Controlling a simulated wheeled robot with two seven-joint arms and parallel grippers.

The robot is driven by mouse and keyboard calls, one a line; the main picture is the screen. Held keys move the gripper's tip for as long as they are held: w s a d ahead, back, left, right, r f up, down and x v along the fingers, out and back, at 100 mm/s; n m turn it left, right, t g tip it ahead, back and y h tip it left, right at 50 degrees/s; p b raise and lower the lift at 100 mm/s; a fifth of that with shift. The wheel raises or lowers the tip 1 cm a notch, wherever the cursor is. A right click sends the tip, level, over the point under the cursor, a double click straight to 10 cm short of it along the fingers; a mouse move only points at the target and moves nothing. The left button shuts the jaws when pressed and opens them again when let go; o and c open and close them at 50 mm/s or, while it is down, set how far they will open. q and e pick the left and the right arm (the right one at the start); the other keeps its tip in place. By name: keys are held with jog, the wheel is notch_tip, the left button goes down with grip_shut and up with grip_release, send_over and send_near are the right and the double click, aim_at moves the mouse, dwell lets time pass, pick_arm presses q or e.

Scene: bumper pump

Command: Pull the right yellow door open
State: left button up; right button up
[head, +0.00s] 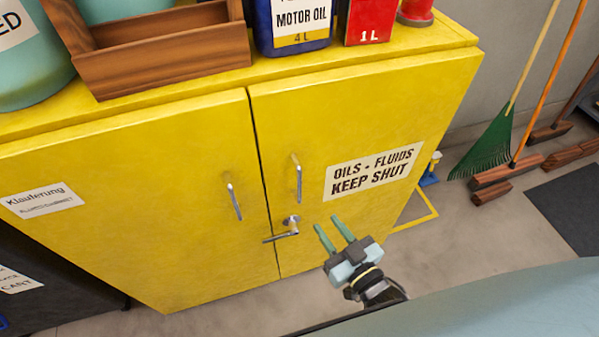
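The right yellow door (365,115) of the cabinet looks shut, flush beside the left yellow door (130,155) with a thin dark seam between them. It bears an "OILS - FLUIDS KEEP SHUT" label (372,172) and an upright metal bar handle (297,178). A metal lever latch (284,229) sits lower, by the seam, its arm pointing left across it. My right gripper (327,223) is open and empty, its two greenish fingers apart. In the picture it is right of the latch and below the bar handle; its distance from the door is hard to tell. My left gripper is out of view.
On the cabinet top stand a wooden crate (165,65), a motor oil can (290,25) and a red can (370,20). A green rake (490,145) and brooms lean at the right wall. A dark cart (50,270) stands left. Floor right of the cabinet is partly clear.

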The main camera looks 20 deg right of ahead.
aim_at(301, 186)
jog(key=x, duration=0.9)
jog(key=r+x, duration=0.1)
jog(key=x, duration=0.3)
jog(key=shift+w+a+r, duration=0.1)
jog(key=shift+w+r, duration=0.05)
jog(key=shift+w, duration=0.05)
grip_shut()
jog(key=shift+s, duration=0.1)
